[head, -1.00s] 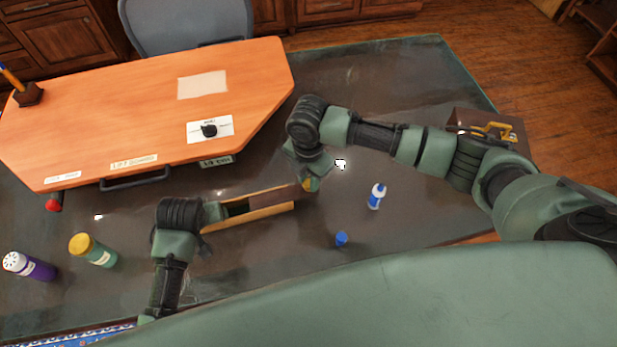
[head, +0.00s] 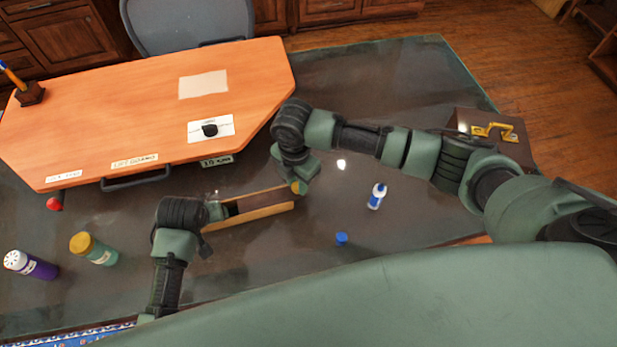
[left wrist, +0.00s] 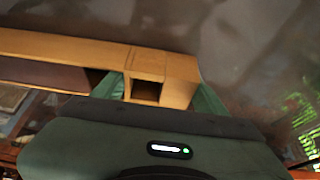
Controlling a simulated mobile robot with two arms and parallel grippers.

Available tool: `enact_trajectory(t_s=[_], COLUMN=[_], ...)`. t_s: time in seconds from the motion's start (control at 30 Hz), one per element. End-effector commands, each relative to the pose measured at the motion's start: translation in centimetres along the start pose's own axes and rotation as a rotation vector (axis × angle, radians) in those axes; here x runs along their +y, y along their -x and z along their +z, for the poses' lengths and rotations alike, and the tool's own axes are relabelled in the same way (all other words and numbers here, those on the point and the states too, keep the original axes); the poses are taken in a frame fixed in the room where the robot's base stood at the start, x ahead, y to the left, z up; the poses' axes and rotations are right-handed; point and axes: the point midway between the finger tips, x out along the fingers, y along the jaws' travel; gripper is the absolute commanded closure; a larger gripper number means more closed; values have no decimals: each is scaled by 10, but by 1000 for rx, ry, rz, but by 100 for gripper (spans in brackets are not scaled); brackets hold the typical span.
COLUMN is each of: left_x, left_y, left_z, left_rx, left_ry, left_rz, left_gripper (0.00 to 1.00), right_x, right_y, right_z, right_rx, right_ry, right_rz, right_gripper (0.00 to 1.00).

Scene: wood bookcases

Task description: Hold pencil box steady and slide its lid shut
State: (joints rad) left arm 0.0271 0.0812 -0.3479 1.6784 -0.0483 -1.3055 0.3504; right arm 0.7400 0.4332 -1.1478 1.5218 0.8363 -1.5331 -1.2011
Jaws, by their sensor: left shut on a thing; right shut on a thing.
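The pencil box (head: 262,215) is a long light-wood box lying on the dark table, with a dark brown sliding lid (head: 266,199). A short dark opening shows at the box's left end, beside my left gripper (head: 217,211). That gripper is shut on this end; in the left wrist view its green fingers (left wrist: 160,90) flank the box end (left wrist: 178,78), and the lid (left wrist: 45,74) stops short of it with a dark gap. My right gripper (head: 299,186) is shut at the lid's right end, where a small yellowish bit shows. Its fingertips are partly hidden.
An orange desk board (head: 120,110) lies behind the box. A white-and-blue bottle (head: 376,197) and blue cap (head: 341,239) stand to the right. Purple (head: 32,265) and green (head: 95,250) jars stand left. A brown case (head: 500,135) sits at far right.

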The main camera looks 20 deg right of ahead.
Motion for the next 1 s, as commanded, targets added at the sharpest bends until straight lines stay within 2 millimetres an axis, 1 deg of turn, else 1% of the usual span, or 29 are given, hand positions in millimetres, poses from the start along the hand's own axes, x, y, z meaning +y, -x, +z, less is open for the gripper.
enact_trajectory(t_s=[0.03,0.1,0.2,0.3,0.53,0.57,0.6,0.63,0.9,1.0], left_x=[2,2,2,4,8,8,8,8,4,3], left_y=[0,0,0,0,0,0,0,0,0,0], left_z=[0,0,1,1,2,2,2,2,2,1], left_rx=[-1,-1,-1,-1,-2,-2,-2,-2,-3,-3], left_ry=[-2,-3,-3,-5,-6,-6,-5,-5,-2,-1], left_rz=[3,4,4,7,16,16,17,17,8,5], left_gripper=[83,83,82,82,83,83,83,83,83,82], right_x=[8,16,23,27,27,26,26,26,25,26], right_y=[1,1,1,1,1,1,1,1,1,5], right_z=[-13,-24,-36,-42,-45,-45,-45,-45,-40,-40], right_rx=[5,3,4,8,15,15,15,15,6,5], right_ry=[5,5,4,4,9,9,9,9,4,4], right_rz=[3,3,4,7,8,8,8,8,4,5], right_gripper=[100,100,100,100,100,71,60,52,51,51])
